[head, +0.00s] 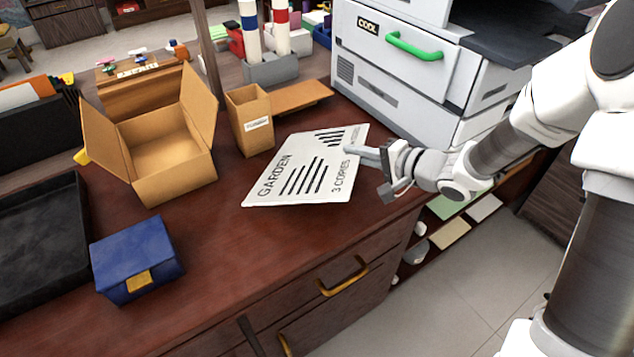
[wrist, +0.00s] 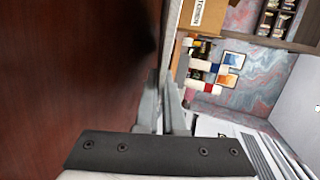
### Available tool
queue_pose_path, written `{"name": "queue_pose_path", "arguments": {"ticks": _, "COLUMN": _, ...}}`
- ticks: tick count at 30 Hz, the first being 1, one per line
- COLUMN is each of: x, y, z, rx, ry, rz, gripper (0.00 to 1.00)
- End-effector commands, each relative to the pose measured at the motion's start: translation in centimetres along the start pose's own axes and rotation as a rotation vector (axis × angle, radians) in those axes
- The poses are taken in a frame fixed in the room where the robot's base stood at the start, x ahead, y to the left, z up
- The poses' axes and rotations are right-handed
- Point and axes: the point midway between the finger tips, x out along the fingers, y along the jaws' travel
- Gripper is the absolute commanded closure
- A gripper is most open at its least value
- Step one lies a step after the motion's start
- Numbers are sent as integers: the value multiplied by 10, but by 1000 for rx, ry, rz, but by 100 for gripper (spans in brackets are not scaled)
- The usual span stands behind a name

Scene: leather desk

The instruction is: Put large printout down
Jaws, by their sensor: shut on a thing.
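The large printout (head: 305,170) is a white sheet with black bars and the words GARDEN and 3 COPIES. In the head view it lies roughly level over the desk (head: 225,245), close to its surface; I cannot tell whether it touches. My gripper (head: 366,154) is shut on its right edge, coming from the right. In the wrist view my gripper (wrist: 166,108) has its fingers close together around the sheet, which shows edge-on as a thin pale strip (wrist: 173,40). The dark red desk top fills the left of that view.
A small tan box (head: 250,122) with a label stands just behind the printout. An open cardboard box (head: 165,150) is to its left, and a blue box (head: 135,260) sits front left. A white printer (head: 395,65) stands behind right. The desk front centre is clear.

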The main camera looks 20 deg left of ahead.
Motion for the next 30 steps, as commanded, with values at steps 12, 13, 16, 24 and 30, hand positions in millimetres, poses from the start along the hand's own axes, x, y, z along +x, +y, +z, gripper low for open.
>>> {"name": "queue_pose_path", "arguments": {"ticks": 12, "x": 0, "y": 0, "z": 0, "rx": 0, "ry": 0, "rz": 0, "gripper": 74}}
{"name": "queue_pose_path", "arguments": {"ticks": 13, "x": 0, "y": 0, "z": 0, "rx": 0, "ry": 0, "rz": -1, "gripper": 74}}
{"name": "queue_pose_path", "arguments": {"ticks": 16, "x": -5, "y": -2, "z": 0, "rx": 2, "ry": 1, "rz": 0, "gripper": 74}}
{"name": "queue_pose_path", "arguments": {"ticks": 24, "x": -37, "y": -5, "z": -1, "rx": 4, "ry": 2, "rz": 1, "gripper": 74}}
{"name": "queue_pose_path", "arguments": {"ticks": 30, "x": -61, "y": -4, "z": 0, "rx": 4, "ry": 1, "rz": 1, "gripper": 74}}
